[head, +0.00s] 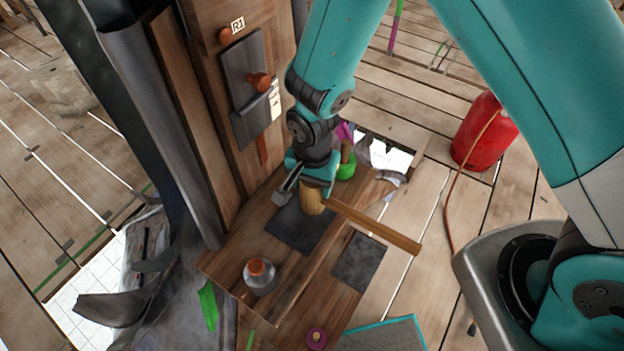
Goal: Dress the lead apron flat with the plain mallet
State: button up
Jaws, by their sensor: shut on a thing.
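The wooden mallet (378,226) shows in the head view, its pale barrel-like head under my gripper (315,184) and its handle reaching right and down. My gripper is shut on the mallet, though the fingers are partly hidden at the head. A dark grey lead-like sheet (292,235) lies on the wooden board just below the mallet head. A second dark square (360,262) lies to its right, under the handle. I cannot tell which sheet is the apron, or whether the mallet touches one.
A metal-bladed tool (286,190) and a green object (347,165) are close beside my gripper. A clear jar with an orange cap (260,275) stands on the board's front left. A wooden post (220,90) rises at left. A red cylinder (484,132) with a hose stands right.

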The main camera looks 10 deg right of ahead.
jog(key=shift+r, duration=0.1)
notch_tip(320, 180, up, 4)
jog(key=p, duration=0.3)
jog(key=shift+r, duration=0.1)
jog(key=shift+f, duration=0.2)
notch_tip(320, 180, down, 5)
jog(key=b, duration=0.3)
jog(key=shift+r+b, duration=0.1)
jog(key=shift+b, duration=0.2)
jog(key=shift+r+p, duration=0.35)
jog(key=shift+r, duration=0.05)
jog(key=shift+c, duration=0.5)
jog(key=shift+r+p, duration=1.65)
jog(key=shift+r, duration=0.45)
